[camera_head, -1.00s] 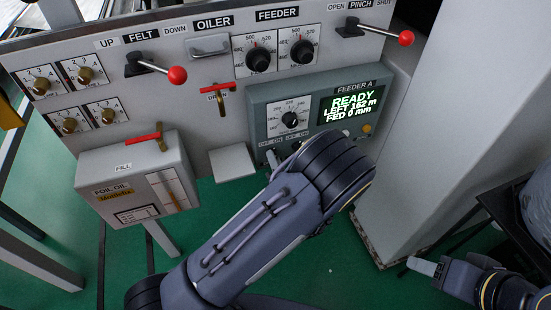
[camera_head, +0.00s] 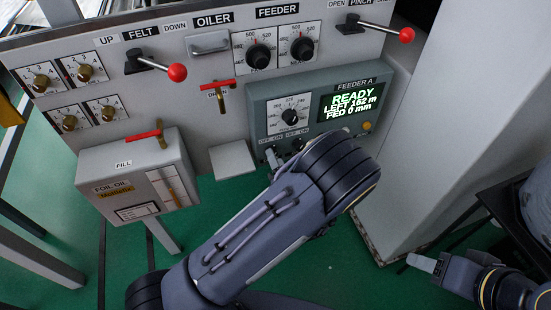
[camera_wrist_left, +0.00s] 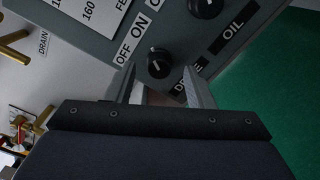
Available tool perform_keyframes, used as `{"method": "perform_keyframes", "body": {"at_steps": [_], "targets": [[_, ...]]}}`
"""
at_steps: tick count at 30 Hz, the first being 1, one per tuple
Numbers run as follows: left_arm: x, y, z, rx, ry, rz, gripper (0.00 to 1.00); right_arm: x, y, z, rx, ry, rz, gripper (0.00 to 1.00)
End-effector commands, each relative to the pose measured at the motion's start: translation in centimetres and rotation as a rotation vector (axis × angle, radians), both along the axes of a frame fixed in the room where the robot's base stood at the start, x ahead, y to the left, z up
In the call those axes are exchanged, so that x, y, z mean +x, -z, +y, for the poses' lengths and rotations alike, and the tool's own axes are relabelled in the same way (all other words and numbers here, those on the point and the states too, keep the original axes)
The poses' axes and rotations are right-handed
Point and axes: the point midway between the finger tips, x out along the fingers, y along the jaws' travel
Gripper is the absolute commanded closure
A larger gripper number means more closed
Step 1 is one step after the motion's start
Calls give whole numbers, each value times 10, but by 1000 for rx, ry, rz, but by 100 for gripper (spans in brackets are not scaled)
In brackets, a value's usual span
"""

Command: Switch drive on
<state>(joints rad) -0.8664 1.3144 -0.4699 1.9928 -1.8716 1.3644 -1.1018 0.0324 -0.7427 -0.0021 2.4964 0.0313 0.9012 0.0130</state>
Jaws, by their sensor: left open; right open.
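The drive switch is a small black round knob (camera_wrist_left: 158,63) with a white mark, below the OFF and ON labels (camera_wrist_left: 132,40) in the left wrist view. The DRIVE label (camera_wrist_left: 188,68) is partly covered by a finger. The mark points up toward the labels; which one I cannot tell. My left gripper (camera_wrist_left: 168,95) is open, its two fingers just short of the knob, with no contact visible. In the head view the knob (camera_head: 273,158) shows small, and my left arm hides most of the hand. My right gripper (camera_head: 424,263) is open at the lower right, away from the panel.
A second knob (camera_wrist_left: 206,6) with the OIL label (camera_wrist_left: 232,36) is beside the drive switch. The feeder box (camera_head: 262,115) has a lit display (camera_head: 350,103) reading READY. A red-handled drain valve (camera_head: 216,88) and the foil oil box (camera_head: 125,185) are left. A grey column (camera_head: 425,150) stands right.

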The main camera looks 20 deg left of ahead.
Motion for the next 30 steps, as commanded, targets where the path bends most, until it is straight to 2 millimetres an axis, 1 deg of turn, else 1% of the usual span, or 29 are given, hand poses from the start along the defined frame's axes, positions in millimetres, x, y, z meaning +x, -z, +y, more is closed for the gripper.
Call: {"method": "perform_keyframes", "body": {"at_steps": [1,6,12,16,30], "targets": [[-7,0,-5,2,4,2,52,0,-1,0,0,0,0,48],[-32,0,-22,2,4,3,52,0,-4,0,0,0,0,48],[-51,0,-34,1,1,1,52,0,-5,0,0,0,0,48],[-55,0,-36,2,-1,2,52,0,-5,0,0,0,0,48],[-55,0,-35,-1,-3,2,52,0,-5,0,0,0,0,48]]}}
